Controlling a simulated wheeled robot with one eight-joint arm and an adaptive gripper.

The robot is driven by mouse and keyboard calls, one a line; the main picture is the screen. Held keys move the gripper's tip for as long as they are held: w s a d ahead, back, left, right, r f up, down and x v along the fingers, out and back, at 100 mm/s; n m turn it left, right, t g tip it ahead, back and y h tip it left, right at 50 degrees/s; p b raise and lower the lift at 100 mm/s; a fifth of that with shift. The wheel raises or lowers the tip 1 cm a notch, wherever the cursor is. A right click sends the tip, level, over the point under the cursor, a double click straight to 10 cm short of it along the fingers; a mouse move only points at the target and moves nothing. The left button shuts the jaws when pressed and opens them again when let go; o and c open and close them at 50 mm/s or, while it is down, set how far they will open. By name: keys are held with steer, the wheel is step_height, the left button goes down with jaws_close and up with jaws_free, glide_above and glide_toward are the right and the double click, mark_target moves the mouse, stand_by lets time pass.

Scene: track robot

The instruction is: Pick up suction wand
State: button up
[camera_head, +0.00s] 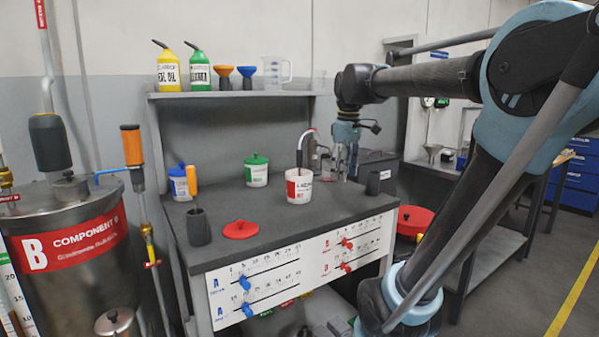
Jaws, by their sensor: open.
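A dark wand with a curved, light-coloured top (301,152), which looks like the suction wand, stands nearly upright in a white tub with a red label (299,188). Its lower end is hidden inside the tub. The tub stands on the dark workbench top (270,222). My gripper (344,176) points down over the right part of the bench, to the right of the wand and tub and apart from them. It is open, with nothing seen between its fingers.
A white tub with a green lid (257,170), a blue-lidded tub (180,182), a red lid (241,230) and dark cups (198,227) stand on the bench. A shelf (235,94) with bottles and funnels is above. A large metal tank (70,260) is at left.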

steer(key=w+a+r+n, duration=0.5)
steer(key=w+a+r, duration=0.25)
steer(key=r, duration=0.25)
step_height(320, 180, up, 6)
steer(key=n+g, duration=0.1)
steer(key=n, duration=0.4)
glide_above(299, 166)
steer(key=f, duration=1.1)
steer(key=shift+w+a+f, duration=0.2)
steer(key=shift+w+f, duration=0.15)
steer(key=shift+w+d+f, duration=0.15)
steer(key=shift+f, duration=1.2)
steer(key=shift+w+d+f, duration=0.1)
steer(key=shift+f, duration=1.2)
jaws_close()
